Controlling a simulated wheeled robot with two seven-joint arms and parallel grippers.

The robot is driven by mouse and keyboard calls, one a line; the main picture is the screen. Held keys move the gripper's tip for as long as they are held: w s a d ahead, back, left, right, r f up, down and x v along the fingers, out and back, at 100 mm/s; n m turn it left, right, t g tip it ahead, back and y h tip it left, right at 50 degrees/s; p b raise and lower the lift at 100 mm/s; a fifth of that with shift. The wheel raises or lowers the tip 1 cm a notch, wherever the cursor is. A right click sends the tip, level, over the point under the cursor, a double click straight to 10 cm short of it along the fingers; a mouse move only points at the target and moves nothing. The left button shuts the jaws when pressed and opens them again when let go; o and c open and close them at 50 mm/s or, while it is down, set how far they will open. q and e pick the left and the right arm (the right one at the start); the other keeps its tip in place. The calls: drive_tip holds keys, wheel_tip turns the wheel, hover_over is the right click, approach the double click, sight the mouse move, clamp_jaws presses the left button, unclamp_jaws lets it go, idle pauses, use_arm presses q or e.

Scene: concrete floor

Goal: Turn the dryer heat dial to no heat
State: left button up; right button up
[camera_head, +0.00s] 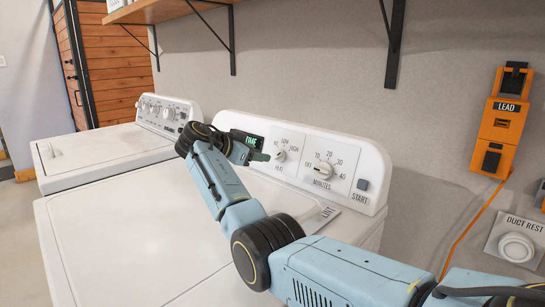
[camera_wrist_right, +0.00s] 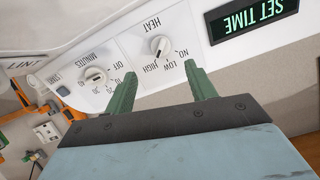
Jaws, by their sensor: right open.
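The dryer (camera_head: 140,240) has a white back panel with a round heat dial (camera_head: 280,156), labelled no, low and high. The heat dial also shows in the right wrist view (camera_wrist_right: 161,45), upside down; I cannot tell for sure which label it points at. My right gripper (camera_head: 265,156) is just left of the heat dial in the head view. In the right wrist view, its two green fingers (camera_wrist_right: 160,70) are spread apart, with nothing between them and the dial just beyond the tips. My left gripper is not in view.
The minutes dial (camera_head: 323,170) and the start button (camera_head: 363,184) are right of the heat dial. A green-lit display (camera_head: 247,139) is to its left, partly hidden by my gripper. A washer (camera_head: 100,150) stands at left. A shelf (camera_head: 160,10) is above.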

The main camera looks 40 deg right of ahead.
sight(277, 156)
drive_tip(key=b+x, duration=0.1)
drive_tip(key=x, duration=0.7)
drive_tip(key=shift+d+f, duration=0.15)
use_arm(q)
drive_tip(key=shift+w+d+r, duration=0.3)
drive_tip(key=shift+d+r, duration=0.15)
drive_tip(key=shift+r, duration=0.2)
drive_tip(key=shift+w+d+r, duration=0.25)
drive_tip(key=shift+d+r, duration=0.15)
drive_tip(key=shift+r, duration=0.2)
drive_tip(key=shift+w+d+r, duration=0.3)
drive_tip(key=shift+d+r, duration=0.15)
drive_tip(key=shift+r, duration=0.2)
use_arm(e)
drive_tip(key=shift+w+d+f, duration=0.15)
drive_tip(key=shift+d+f, duration=0.1)
drive_tip(key=shift+d, duration=0.35)
drive_tip(key=c, duration=1)
